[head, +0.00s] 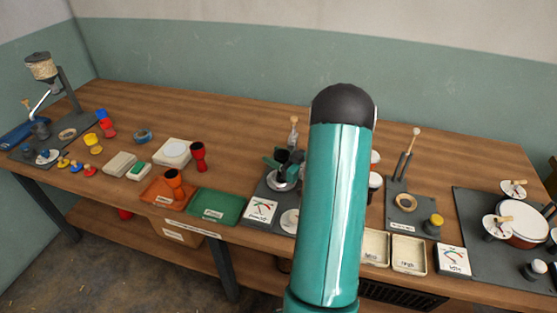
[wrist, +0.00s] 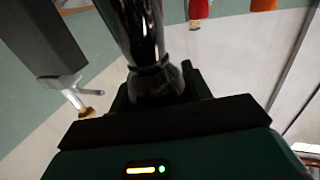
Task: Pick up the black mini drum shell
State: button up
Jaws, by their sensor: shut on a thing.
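The black mini drum shell (wrist: 146,45) is glossy, with a narrow waist and a flared end. In the wrist view it stands out from between the jaws of my gripper (wrist: 158,88), which is shut on it. In the head view my dark green gripper (head: 282,164) shows left of my teal arm, above a dark mat with a round white disc. The dark shell (head: 284,154) shows there only in small part. I cannot tell from these views how far it is above the mat.
A stand with a rod (head: 402,168) is right of my arm. Open wood lies behind the left objects.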

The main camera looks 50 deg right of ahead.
jog(key=shift+r, duration=0.55)
jog(key=s+a+r, duration=0.9)
jog(key=s+r, duration=0.2)
jog(key=shift+r, duration=0.35)
